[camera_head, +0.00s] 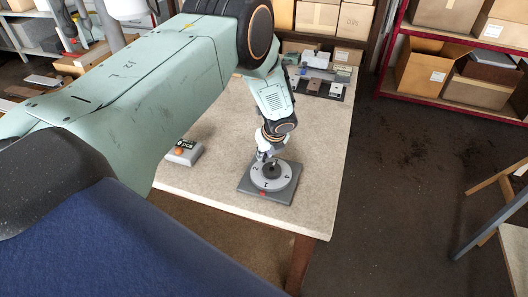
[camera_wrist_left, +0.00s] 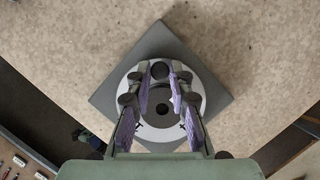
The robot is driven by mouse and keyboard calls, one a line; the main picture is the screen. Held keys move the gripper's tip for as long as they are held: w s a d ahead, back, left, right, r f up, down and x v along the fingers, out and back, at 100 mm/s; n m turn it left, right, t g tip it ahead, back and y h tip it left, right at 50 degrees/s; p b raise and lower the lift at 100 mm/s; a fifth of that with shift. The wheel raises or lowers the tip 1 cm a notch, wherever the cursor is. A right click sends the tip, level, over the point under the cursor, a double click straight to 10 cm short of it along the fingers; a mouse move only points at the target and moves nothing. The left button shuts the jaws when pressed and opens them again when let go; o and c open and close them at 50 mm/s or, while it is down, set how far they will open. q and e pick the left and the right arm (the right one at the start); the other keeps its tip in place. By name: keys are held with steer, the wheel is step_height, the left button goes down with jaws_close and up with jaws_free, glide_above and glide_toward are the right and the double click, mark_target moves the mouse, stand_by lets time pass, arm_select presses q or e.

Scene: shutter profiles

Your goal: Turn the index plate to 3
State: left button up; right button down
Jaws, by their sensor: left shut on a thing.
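The index plate (camera_head: 286,184) is a light grey disc with dark numerals and a dark centre, lying flat on a square dark grey base (camera_head: 252,189). A red mark (camera_head: 262,193) sits on the base at the near side, and the numeral closest to it looks like 1. My left gripper (camera_head: 267,156) comes down from above onto the middle of the plate. In the left wrist view its purple-padded fingers (camera_wrist_left: 161,98) are either side of the dark hub (camera_wrist_left: 162,109), shut on it. The plate (camera_wrist_left: 196,84) shows as a pale ring there; parts are hidden by the fingers. My right gripper is out of view.
A small grey box with an orange button (camera_head: 183,153) stands left of the base on the pale table (camera_head: 225,170). Fixtures and a grey tray (camera_head: 320,85) lie at the table's far end. Shelves with cardboard boxes stand behind. The table's right edge is near the base.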

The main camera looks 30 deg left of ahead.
arm_select(q)
steer(key=shift+a, duration=0.1)
steer(key=shift+c, duration=0.8)
jaws_close()
steer(key=shift+s+n, duration=0.1)
steer(key=shift+n, duration=0.2)
